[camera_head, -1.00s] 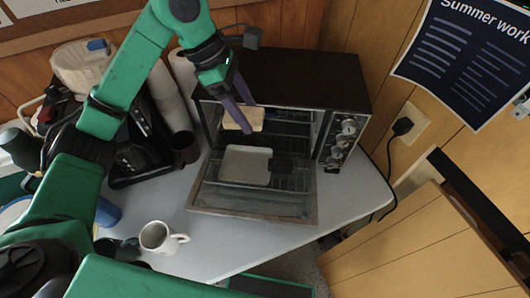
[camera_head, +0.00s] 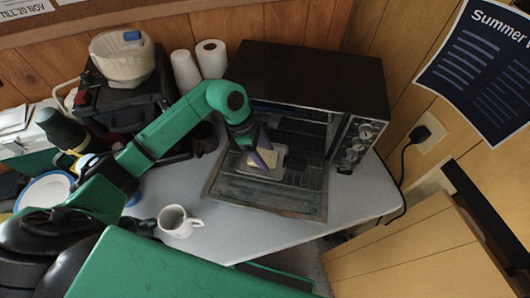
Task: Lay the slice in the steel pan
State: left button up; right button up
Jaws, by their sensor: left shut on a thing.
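The slice (camera_head: 262,160) is pale bread-coloured and sits low over the steel pan. My left gripper (camera_head: 264,153), with purple fingers, is shut on the slice from above. The steel pan (camera_head: 281,172) is a shallow light-grey tray on the rack of the open toaster oven. The slice covers much of the pan, and I cannot tell whether it touches the pan's bottom. My right gripper is not in view.
The toaster oven (camera_head: 315,75) has its glass door (camera_head: 265,197) folded down towards me. A white mug (camera_head: 179,222) stands left of the door. A dark mug (camera_head: 204,138) and coffee machine stand further left. The counter right of the door is clear.

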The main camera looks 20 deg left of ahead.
pick_arm(q)
jog(key=shift+f, duration=0.25)
jog(key=o, duration=1.3)
jog(key=shift+r, duration=0.1)
jog(key=shift+r+p, duration=0.4)
jog(key=b+v, duration=0.3)
jog(key=v, duration=0.8)
jog(key=shift+a+r, duration=0.25)
jog(key=shift+r, duration=0.05)
